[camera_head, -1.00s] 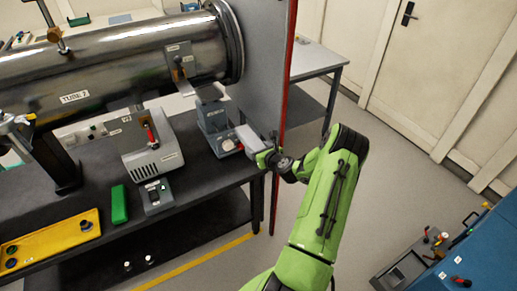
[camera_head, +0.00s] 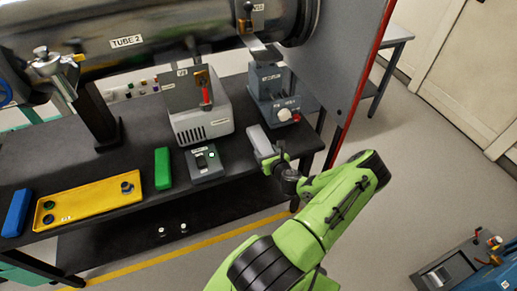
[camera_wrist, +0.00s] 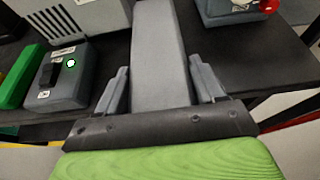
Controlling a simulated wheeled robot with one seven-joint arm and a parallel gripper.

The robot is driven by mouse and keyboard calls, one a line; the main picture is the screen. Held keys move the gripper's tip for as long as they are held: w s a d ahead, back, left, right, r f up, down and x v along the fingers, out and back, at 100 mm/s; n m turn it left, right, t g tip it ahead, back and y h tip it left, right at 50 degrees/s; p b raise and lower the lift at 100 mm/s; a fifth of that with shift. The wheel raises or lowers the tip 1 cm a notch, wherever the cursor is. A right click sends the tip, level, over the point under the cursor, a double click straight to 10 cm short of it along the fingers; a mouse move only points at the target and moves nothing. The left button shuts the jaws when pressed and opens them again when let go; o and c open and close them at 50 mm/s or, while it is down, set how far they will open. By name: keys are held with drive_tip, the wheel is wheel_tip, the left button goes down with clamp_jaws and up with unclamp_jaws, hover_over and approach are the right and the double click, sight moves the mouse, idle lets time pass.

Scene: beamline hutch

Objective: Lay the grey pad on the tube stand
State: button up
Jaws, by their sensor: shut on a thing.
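The grey pad (camera_head: 260,141) is a long, flat bar held at the bench's front edge. It also fills the upper middle of the wrist view (camera_wrist: 160,55), pointing away from me. My gripper (camera_wrist: 160,88) is shut on the pad, one finger on each side; in the head view my gripper (camera_head: 272,162) is at the pad's near end. A blue-grey stand (camera_head: 267,82) with a white-knobbed base is under the tube's right end, behind and right of the pad. I cannot tell for certain that this is the tube stand. The pad is apart from it.
A grey switch box (camera_head: 205,165) with a green light and a green block (camera_head: 162,168) lie left of the pad. A vented grey unit (camera_head: 205,122) stands behind. The metal tube (camera_head: 150,35) hangs over the bench. A red-edged panel (camera_head: 352,75) is at right.

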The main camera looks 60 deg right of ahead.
drive_tip(key=shift+w+d+f, duration=0.15)
drive_tip(key=shift+d+f, duration=0.05)
drive_tip(key=shift+d, duration=0.05)
drive_tip(key=w+d+f+b, duration=0.1)
drive_tip(key=w+f+b, duration=0.1)
drive_tip(key=w+d+f+b, duration=0.3)
drive_tip(key=w+f+b, duration=0.1)
drive_tip(key=shift+w+d+f, duration=0.25)
drive_tip(key=shift+d+f, duration=0.1)
drive_tip(key=shift+w+d+f+b, duration=0.3)
drive_tip(key=shift+w+f+b, duration=0.1)
drive_tip(key=shift+f+b, duration=0.2)
drive_tip(key=shift+r, duration=0.1)
drive_tip(key=o, duration=1.5)
drive_tip(key=shift+c, duration=0.2)
drive_tip(key=shift+s+a, duration=0.1)
